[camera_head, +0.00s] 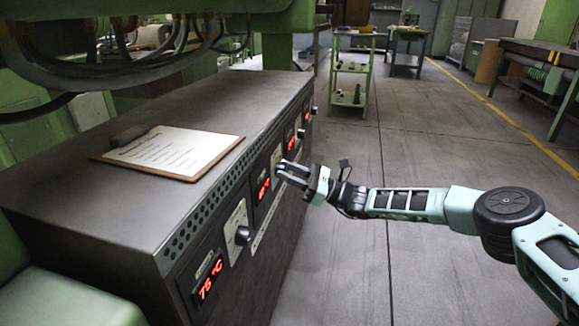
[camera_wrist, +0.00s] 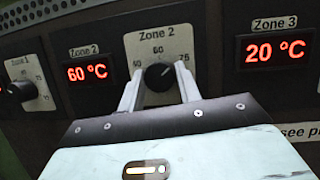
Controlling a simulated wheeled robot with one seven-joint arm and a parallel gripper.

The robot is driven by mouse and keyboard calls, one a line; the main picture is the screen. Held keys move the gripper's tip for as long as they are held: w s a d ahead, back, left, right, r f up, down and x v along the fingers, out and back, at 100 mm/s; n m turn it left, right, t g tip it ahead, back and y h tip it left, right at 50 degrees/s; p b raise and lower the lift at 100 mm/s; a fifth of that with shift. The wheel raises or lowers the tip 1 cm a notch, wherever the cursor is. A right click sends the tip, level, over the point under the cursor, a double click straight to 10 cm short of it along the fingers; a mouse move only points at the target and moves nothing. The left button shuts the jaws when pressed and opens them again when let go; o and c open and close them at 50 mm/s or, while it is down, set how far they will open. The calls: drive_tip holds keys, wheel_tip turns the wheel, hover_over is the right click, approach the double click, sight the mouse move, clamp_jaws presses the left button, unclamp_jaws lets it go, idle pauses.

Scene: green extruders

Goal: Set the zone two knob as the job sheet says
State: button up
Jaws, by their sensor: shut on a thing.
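The zone two knob (camera_wrist: 158,77) is a round black dial on a pale plate labelled "Zone 2", with 60 above it and 75 at upper right. My gripper (camera_wrist: 157,73) is shut on this knob, one pale finger at each side. Its exact pointer direction is hard to tell. The zone two display (camera_wrist: 87,72) reads 60 °C in red. In the head view my gripper (camera_head: 284,172) is at the cabinet front and hides the knob. The job sheet (camera_head: 172,148) lies on a clipboard on the cabinet top; its text is too small to read.
The zone one knob (camera_head: 243,235) and its display (camera_head: 207,283), reading 75 °C, are nearer on the panel. The zone three display (camera_wrist: 275,50) reads 20 °C. A green trolley (camera_head: 352,80) stands behind. The floor right of the cabinet is clear around my arm.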

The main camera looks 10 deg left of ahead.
drive_tip(key=m+t+p, duration=0.1)
drive_tip(key=m, duration=0.2)
drive_tip(key=m+t+p, duration=0.1)
drive_tip(key=m+t, duration=0.1)
drive_tip(key=shift+s+r+m+p, duration=0.1)
drive_tip(key=shift+m+p, duration=0.25)
drive_tip(key=shift+m, duration=0.05)
drive_tip(key=m+t+p, duration=0.1)
drive_tip(key=m, duration=0.1)
drive_tip(key=m+t+h+p, duration=0.1)
drive_tip(key=m+p, duration=0.1)
drive_tip(key=m, duration=0.1)
drive_tip(key=shift+s+t, duration=0.1)
drive_tip(key=shift+t, duration=0.3)
drive_tip(key=m+t+p, duration=0.1)
drive_tip(key=m+p, duration=0.1)
drive_tip(key=m+t+h+p, duration=0.1)
drive_tip(key=m, duration=0.2)
drive_tip(key=shift+s+m+h+p, duration=0.1)
drive_tip(key=shift+m+h+p, duration=0.2)
drive_tip(key=shift+p, duration=0.05)
drive_tip(key=shift+m+t+h+p, duration=0.3)
drive_tip(key=shift+m+h+p, duration=0.2)
drive_tip(key=shift+m+p, duration=0.6)
drive_tip(key=shift+m, duration=0.4)
drive_tip(key=o, duration=1)
drive_tip(key=shift+c, duration=0.2)
